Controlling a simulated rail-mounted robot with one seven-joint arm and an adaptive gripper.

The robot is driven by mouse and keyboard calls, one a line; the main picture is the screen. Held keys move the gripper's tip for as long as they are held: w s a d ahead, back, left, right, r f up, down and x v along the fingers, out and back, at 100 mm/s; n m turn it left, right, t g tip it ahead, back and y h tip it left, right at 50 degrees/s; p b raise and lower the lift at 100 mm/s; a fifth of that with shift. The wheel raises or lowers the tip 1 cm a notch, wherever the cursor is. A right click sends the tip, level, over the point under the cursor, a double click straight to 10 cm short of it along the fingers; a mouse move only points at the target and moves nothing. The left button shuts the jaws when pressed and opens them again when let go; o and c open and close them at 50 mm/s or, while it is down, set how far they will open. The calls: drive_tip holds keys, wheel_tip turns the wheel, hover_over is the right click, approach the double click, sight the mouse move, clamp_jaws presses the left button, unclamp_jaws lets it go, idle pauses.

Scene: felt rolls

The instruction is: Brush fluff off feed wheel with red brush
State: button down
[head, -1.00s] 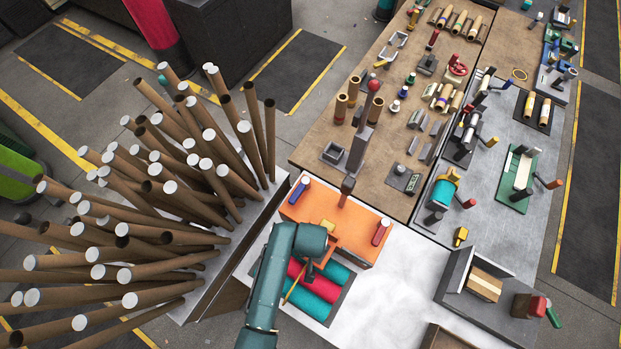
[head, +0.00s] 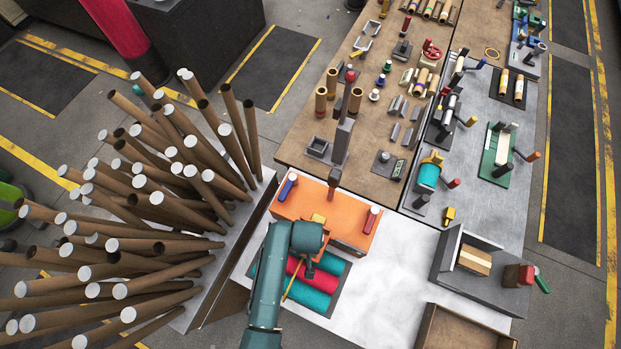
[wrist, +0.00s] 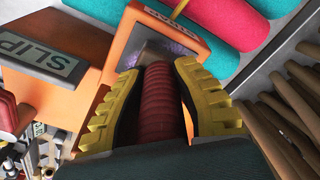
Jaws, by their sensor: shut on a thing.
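My gripper (wrist: 158,70) has yellow ribbed fingers, shut on the red brush's ribbed handle (wrist: 163,105) in the wrist view. The handle points away from my palm into an opening in the orange machine (wrist: 195,30). A grey block with purple fluff (wrist: 178,55) lies at the handle's far end; I cannot tell how much of it is brush head. The feed wheel cannot be made out. In the head view the orange machine (head: 340,222) stands at the table's near left, and my arm hides the gripper and brush.
Teal and crimson felt rolls (head: 318,277) lie beside the orange machine. Many brown tubes (head: 150,220) fan out from a rack at the left. A grey box-like fixture (head: 480,270) stands at the right, with bare white table between.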

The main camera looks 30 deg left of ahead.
drive_tip(key=shift+a, duration=0.55)
drive_tip(key=shift+d, duration=0.1)
drive_tip(key=shift+d+f, duration=0.2)
drive_tip(key=shift+d, duration=0.9)
drive_tip(key=shift+a, duration=0.2)
drive_tip(key=shift+w+d+p, duration=0.1)
drive_tip(key=shift+d+p, duration=0.45)
drive_tip(key=shift+d, duration=0.55)
